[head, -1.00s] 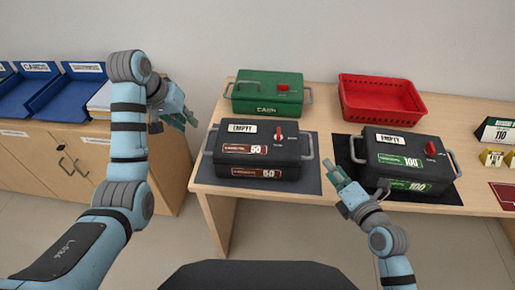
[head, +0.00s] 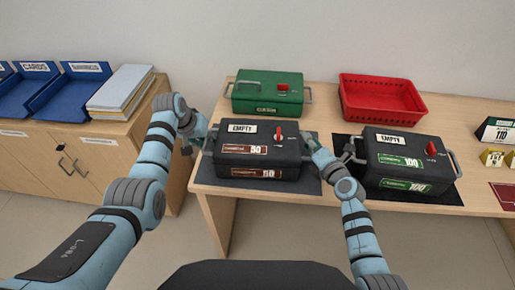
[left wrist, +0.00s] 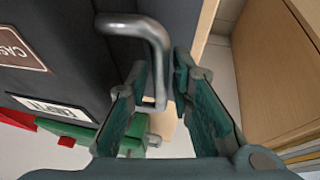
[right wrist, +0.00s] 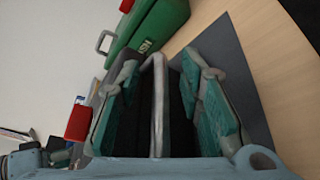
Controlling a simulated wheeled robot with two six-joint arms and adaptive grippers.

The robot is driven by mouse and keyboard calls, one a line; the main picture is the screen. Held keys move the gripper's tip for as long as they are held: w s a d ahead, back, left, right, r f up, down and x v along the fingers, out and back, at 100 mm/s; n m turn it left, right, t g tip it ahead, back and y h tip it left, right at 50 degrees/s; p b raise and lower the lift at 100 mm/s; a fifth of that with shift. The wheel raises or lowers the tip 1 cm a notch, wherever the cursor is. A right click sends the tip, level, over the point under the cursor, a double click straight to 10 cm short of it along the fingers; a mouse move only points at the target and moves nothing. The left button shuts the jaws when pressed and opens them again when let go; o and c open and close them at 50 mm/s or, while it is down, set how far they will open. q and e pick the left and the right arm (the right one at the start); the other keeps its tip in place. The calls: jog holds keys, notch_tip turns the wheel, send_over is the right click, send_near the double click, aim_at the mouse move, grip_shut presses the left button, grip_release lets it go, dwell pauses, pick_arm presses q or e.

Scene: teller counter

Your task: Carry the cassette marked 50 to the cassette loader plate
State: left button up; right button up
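The black cassette marked 50 (head: 232,160) sits on the left dark mat on the counter, with EMPTY and 50 labels and a red knob. My left gripper (head: 198,140) is at its left handle; in the left wrist view its open fingers (left wrist: 162,95) stand on either side of the grey handle (left wrist: 150,35). My right gripper (head: 318,152) is at its right handle; in the right wrist view its open fingers (right wrist: 160,95) stand on either side of the handle (right wrist: 158,100). Neither gripper visibly clamps its handle. I cannot tell which surface is the loader plate.
A green cash box (head: 268,95) stands behind the cassette. A red tray (head: 382,97) is at the back right. A second black cassette marked 100 (head: 405,160) sits on the right mat (head: 440,196), close to my right arm. A wooden cabinet with blue trays (head: 72,88) stands left.

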pick_arm(q)
jog(key=shift+f, duration=0.1)
jog(key=c, duration=0.5)
pick_arm(e)
jog(key=c, duration=0.5)
grip_shut()
